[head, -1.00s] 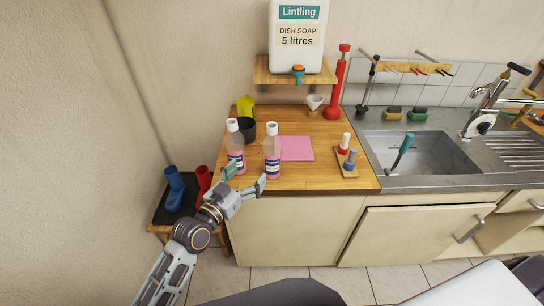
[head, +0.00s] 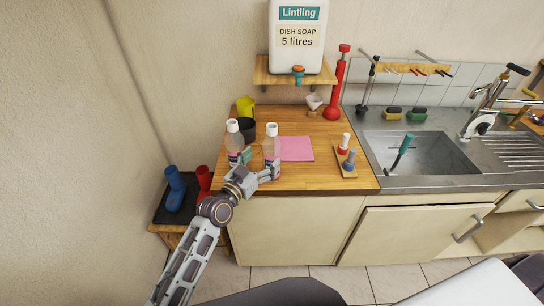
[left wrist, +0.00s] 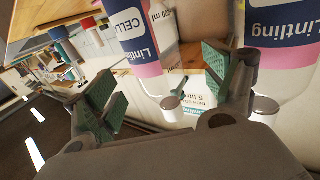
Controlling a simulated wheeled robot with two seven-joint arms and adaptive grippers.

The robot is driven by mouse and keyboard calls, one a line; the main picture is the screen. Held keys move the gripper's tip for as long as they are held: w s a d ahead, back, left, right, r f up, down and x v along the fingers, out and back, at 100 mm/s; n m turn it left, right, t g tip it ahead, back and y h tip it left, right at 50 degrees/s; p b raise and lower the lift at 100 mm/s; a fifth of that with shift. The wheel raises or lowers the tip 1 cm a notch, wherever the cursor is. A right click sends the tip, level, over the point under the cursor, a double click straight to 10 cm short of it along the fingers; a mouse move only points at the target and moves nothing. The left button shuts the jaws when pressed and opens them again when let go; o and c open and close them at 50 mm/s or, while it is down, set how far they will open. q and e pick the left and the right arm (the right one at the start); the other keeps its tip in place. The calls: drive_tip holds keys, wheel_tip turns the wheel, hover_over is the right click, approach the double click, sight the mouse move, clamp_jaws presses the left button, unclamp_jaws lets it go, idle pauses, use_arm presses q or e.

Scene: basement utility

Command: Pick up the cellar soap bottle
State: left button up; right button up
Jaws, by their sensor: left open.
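The cellar soap bottle (head: 271,147), clear and pink with a white cap, stands on the wooden counter, the right one of two similar bottles. In the left wrist view its label (left wrist: 140,38) reads "CELL" and "Lintling". My left gripper (head: 261,164) is open at its lower front, one finger between the two bottles, the other at its right side. In the left wrist view the bottle shows between the green-padded fingertips (left wrist: 158,80); I cannot tell whether they touch it. My right gripper is not in view.
The second soap bottle (head: 233,137) stands close on the left. A dark cup (head: 248,128) and yellow item (head: 246,104) are behind it. A pink cloth (head: 297,148) lies right, then a small wooden tray (head: 348,172). The counter front (head: 330,182) is clear.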

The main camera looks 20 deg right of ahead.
sight(267, 157)
use_arm(q)
drive_tip(key=shift+w+d, duration=0.2)
drive_tip(key=shift+d, duration=0.05)
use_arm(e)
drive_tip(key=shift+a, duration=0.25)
use_arm(q)
drive_tip(key=shift+x, duration=1.5)
drive_tip(key=shift+w+d+f+p, duration=0.15)
drive_tip(key=shift+w+d+p, duration=0.25)
drive_tip(key=shift+d, duration=0.4)
drive_tip(key=shift+w+d, duration=0.15)
drive_tip(key=shift+w, duration=0.05)
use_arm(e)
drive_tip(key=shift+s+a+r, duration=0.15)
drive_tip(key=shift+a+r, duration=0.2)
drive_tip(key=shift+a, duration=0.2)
